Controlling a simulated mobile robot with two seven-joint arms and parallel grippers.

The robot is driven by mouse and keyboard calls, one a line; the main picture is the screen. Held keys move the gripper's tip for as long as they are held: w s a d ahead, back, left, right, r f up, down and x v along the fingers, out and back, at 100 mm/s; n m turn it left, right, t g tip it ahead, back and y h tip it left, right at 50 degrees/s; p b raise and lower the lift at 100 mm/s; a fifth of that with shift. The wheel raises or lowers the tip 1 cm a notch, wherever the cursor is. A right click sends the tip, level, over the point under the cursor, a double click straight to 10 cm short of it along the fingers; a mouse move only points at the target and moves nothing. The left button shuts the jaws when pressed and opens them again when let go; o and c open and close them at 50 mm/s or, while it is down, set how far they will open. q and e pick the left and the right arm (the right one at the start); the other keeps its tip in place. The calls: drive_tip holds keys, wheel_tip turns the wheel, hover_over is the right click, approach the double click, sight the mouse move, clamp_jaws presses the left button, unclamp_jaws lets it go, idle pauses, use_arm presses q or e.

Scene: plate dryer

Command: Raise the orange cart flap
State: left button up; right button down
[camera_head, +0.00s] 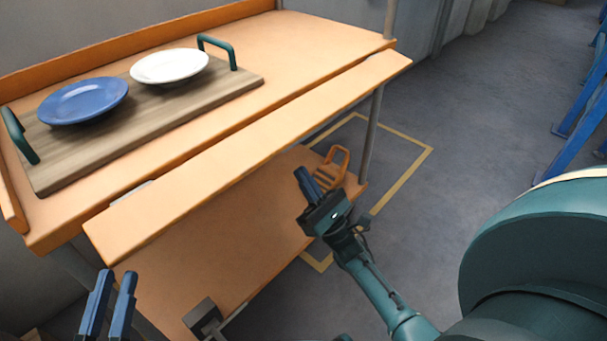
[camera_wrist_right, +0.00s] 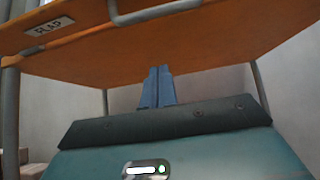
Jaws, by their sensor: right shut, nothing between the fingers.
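The orange cart flap (camera_head: 250,150) is a long board along the near side of the cart's orange top. A narrow gap separates them, and the flap looks roughly level or slightly lowered. Contact cannot be told. My left gripper (camera_head: 116,276) is open and empty below the flap's left end.
A wooden tray (camera_head: 205,98) with green handles holds a blue plate (camera_head: 83,101) and a white plate (camera_head: 169,66) on the cart top. An orange handled object (camera_head: 334,164) is by the lower shelf (camera_head: 245,235).

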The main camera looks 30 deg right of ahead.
sight(301, 125)
wheel_tip(301, 125, up, 7)
drive_tip(key=w, duration=0.1)
drive_tip(key=shift+w+a, duration=0.2)
drive_tip(key=shift+a, duration=0.05)
drive_tip(key=shift+r, duration=0.15)
idle(0.3)
